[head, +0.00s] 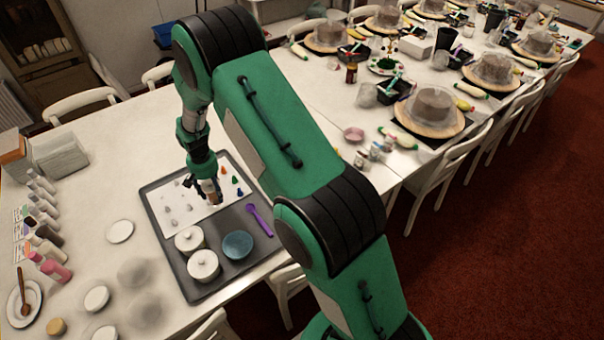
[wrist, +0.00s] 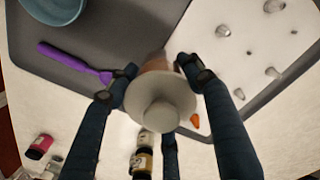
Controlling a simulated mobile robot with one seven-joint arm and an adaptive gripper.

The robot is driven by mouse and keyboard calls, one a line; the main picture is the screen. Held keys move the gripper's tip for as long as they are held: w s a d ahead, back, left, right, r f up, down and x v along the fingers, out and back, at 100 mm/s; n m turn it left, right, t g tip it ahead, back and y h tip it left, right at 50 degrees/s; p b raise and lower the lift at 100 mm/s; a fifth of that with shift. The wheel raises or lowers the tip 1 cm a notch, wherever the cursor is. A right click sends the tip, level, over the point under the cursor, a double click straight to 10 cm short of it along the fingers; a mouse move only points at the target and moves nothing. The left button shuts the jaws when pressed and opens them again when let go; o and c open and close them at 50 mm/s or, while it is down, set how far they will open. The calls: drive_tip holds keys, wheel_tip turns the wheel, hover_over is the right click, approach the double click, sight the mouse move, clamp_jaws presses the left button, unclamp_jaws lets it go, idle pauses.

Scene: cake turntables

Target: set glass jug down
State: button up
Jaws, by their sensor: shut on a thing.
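My gripper (head: 207,196) is over the dark tray, above its white sheet. In the wrist view my gripper (wrist: 160,88) is shut on a small pale round-topped thing (wrist: 160,105) with a knob and a brownish part behind it. In the head view it is partly hidden by the fingers, and I cannot tell whether it touches the sheet. It does not clearly look like a glass jug. A clear glass vessel (head: 367,95) stands far back on the other table, and I cannot tell whether it is a jug.
The tray (head: 183,271) also holds two white lidded pots (head: 203,265), a blue bowl (head: 237,245), a purple spoon (head: 259,220) and several piping tips. Bottles (head: 55,271) and white plates stand to the left. White tabletop (head: 100,185) is free left of the tray.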

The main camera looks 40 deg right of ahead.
drive_tip(key=s+d+m, duration=0.2)
drive_tip(key=s+d, duration=0.3)
drive_tip(key=d, duration=0.6)
drive_tip(key=s+d+f+m+b, duration=0.1)
drive_tip(key=s+d, duration=0.5)
drive_tip(key=d, duration=0.5)
drive_tip(key=s+d+f+m+b, duration=0.1)
drive_tip(key=s+d+m, duration=0.1)
drive_tip(key=s+d, duration=0.4)
drive_tip(key=d, duration=0.5)
drive_tip(key=shift+s+d+f+m, duration=0.15)
drive_tip(key=shift+d+m, duration=0.05)
drive_tip(key=shift+m, duration=0.1)
drive_tip(key=w+d+b, duration=0.1)
drive_tip(key=w+d, duration=0.1)
drive_tip(key=w, duration=0.2)
drive_tip(key=w+d+f, duration=0.1)
drive_tip(key=w+d, duration=0.1)
drive_tip(key=w, duration=0.3)
drive_tip(key=w+d+b, duration=0.1)
drive_tip(key=w+d, duration=0.2)
drive_tip(key=w, duration=0.2)
drive_tip(key=shift+w+d+f+b, duration=0.1)
drive_tip(key=shift+w+f+b, duration=0.1)
drive_tip(key=shift+f+b, duration=0.1)
drive_tip(key=shift+f+b, duration=0.5)
drive_tip(key=shift+f, duration=1.2)
